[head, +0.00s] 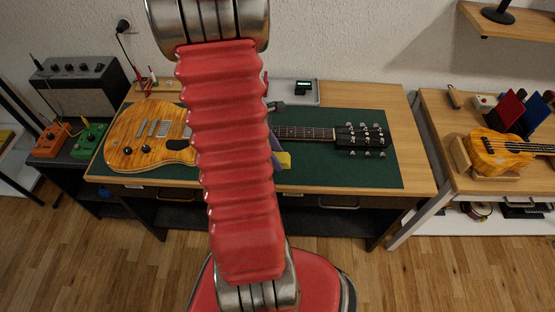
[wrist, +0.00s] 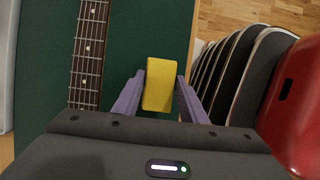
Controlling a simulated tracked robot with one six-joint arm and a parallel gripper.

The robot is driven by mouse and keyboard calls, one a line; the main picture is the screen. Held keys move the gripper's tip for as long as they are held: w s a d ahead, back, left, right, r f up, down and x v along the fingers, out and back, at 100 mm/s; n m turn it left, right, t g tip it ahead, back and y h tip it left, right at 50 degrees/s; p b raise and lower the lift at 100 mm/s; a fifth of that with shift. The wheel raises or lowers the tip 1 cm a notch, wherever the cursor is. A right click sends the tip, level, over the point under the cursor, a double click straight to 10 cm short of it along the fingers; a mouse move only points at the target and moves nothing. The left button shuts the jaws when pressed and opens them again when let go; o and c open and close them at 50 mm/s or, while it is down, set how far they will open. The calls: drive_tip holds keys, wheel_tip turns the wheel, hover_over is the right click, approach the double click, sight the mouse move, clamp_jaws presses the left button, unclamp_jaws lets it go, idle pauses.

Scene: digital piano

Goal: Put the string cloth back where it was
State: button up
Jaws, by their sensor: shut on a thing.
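The string cloth, a small folded yellow piece (wrist: 160,84), is held between the purple fingers of my gripper (wrist: 160,78). In the head view the yellow cloth (head: 284,160) shows just right of my red arm, over the front part of the green mat (head: 330,173). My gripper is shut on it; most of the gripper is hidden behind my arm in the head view. The electric guitar (head: 150,157) lies on the mat, and its neck (wrist: 89,58) runs left of the cloth in the wrist view. I cannot tell whether the cloth touches the mat.
A grey tray (head: 303,92) with a small black device stands behind the guitar neck. A ukulele (head: 497,151) rests in a wooden cradle on the right bench (head: 435,120). Pedals and an amplifier (head: 82,84) stand at the left. The mat's front right is clear.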

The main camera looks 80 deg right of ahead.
drive_tip(key=shift+f, duration=0.15)
drive_tip(key=shift+f, duration=1.95)
drive_tip(key=o, duration=1)
drive_tip(key=shift+f, duration=0.1)
drive_tip(key=v, duration=1.2)
